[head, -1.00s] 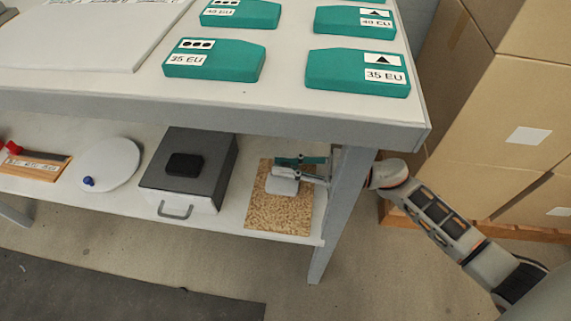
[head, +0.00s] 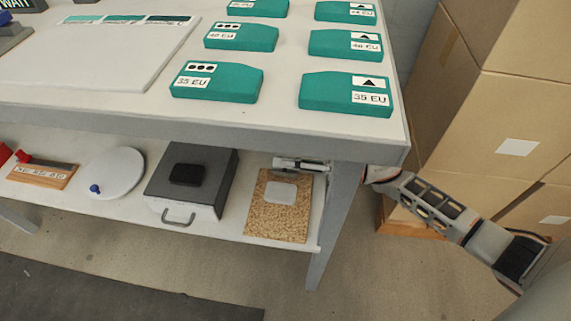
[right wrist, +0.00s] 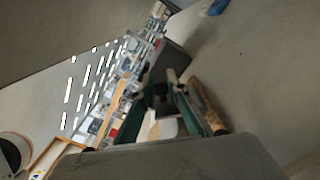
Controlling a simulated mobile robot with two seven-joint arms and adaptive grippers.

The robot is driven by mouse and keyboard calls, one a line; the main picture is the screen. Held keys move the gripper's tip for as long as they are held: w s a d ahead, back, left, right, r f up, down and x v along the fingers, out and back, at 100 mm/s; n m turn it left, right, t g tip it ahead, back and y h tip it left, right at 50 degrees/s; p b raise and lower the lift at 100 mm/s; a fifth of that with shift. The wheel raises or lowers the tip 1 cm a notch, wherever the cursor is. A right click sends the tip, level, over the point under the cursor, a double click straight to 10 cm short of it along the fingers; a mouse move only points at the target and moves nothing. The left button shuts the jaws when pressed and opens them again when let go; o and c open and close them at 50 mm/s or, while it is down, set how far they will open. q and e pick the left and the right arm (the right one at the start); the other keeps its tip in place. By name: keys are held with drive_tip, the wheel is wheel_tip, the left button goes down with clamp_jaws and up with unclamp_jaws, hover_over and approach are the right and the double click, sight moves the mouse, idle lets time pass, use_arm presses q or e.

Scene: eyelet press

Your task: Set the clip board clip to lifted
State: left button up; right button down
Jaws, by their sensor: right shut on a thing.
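The clip board (head: 262,226) is a brown speckled board lying on the lower shelf, right of the grey box. Its pale clip plate (head: 281,193) shows on the board's upper half. My right gripper (head: 285,163) is at the board's far end, just under the table top's front edge, which partly hides it. In the right wrist view its green fingers (right wrist: 165,92) close together at a dark part, with a pale surface between them. The grip itself is too small to see clearly; it is shut on the clip. My left gripper is out of view.
The table top's front edge (head: 200,128) overhangs the shelf. A table leg (head: 334,225) stands right beside the board, by my right arm. The grey box (head: 214,172) stands left of it, with a white disc (head: 115,172) farther left. Cardboard boxes (head: 490,130) stand at the right.

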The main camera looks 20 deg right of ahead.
drive_tip(key=shift+w+d+m, duration=0.25)
drive_tip(key=shift+w+m, duration=0.2)
drive_tip(key=shift+m, duration=0.75)
drive_tip(key=c, duration=2)
unclamp_jaws()
drive_tip(key=shift+d, duration=0.1)
drive_tip(key=v, duration=1.2)
